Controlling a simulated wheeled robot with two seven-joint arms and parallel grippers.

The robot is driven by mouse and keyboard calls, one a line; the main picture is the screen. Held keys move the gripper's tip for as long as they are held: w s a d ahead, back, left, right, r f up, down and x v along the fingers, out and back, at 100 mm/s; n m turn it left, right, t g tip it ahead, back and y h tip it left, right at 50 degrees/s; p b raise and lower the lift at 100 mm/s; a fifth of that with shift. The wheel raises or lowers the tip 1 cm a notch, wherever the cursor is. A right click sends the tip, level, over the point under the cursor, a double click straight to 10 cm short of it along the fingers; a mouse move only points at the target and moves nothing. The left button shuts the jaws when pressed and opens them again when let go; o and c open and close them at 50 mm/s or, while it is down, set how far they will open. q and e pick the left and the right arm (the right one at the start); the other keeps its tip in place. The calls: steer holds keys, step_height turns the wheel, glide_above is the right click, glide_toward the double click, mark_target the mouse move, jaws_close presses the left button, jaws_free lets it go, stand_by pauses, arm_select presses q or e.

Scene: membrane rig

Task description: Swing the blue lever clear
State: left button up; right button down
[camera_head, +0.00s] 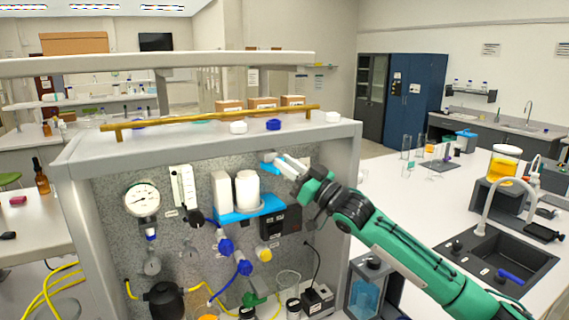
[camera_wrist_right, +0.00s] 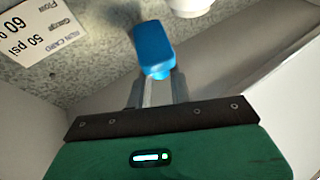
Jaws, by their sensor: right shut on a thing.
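The blue lever (camera_head: 267,168) shows as a small blue end at the upper right of the rig's panel in the head view. In the right wrist view the blue lever (camera_wrist_right: 152,48) is a rounded blue block in front of the speckled panel. My right gripper (camera_head: 279,164) reaches in from the right and is shut on the lever. In the wrist view its fingertips (camera_wrist_right: 160,80) meet the lever's near end, which hides part of them. The lever's pivot is hard to make out. My left gripper is out of view.
A white housing and white cylinder (camera_head: 247,190) sit on a blue bracket (camera_head: 232,217) just left of my gripper. The rig's grey right post (camera_head: 343,190) stands close behind my arm. A gauge (camera_head: 142,199) and blue valves are further left. Above is a golden rail (camera_head: 210,122).

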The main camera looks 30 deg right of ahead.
steer(key=n+g+y+p, duration=0.1)
steer(key=d+n+g+y+p, duration=0.1)
steer(key=y+p, duration=0.1)
steer(key=n+g+y+p, duration=0.1)
steer(key=shift+w+d+f+y+p, duration=0.25)
steer(key=shift+w+y+p, duration=0.1)
steer(key=shift+w+y, duration=0.05)
steer(key=shift+f, duration=0.1)
stand_by(0.3)
steer(key=c, duration=1.3)
jaws_free()
steer(key=shift+s+a, duration=0.1)
steer(key=shift+o, duration=0.2)
steer(key=b+v, duration=0.9)
steer(key=v, duration=0.4)
steer(key=shift+d+f, duration=0.2)
steer(key=shift+d, duration=0.15)
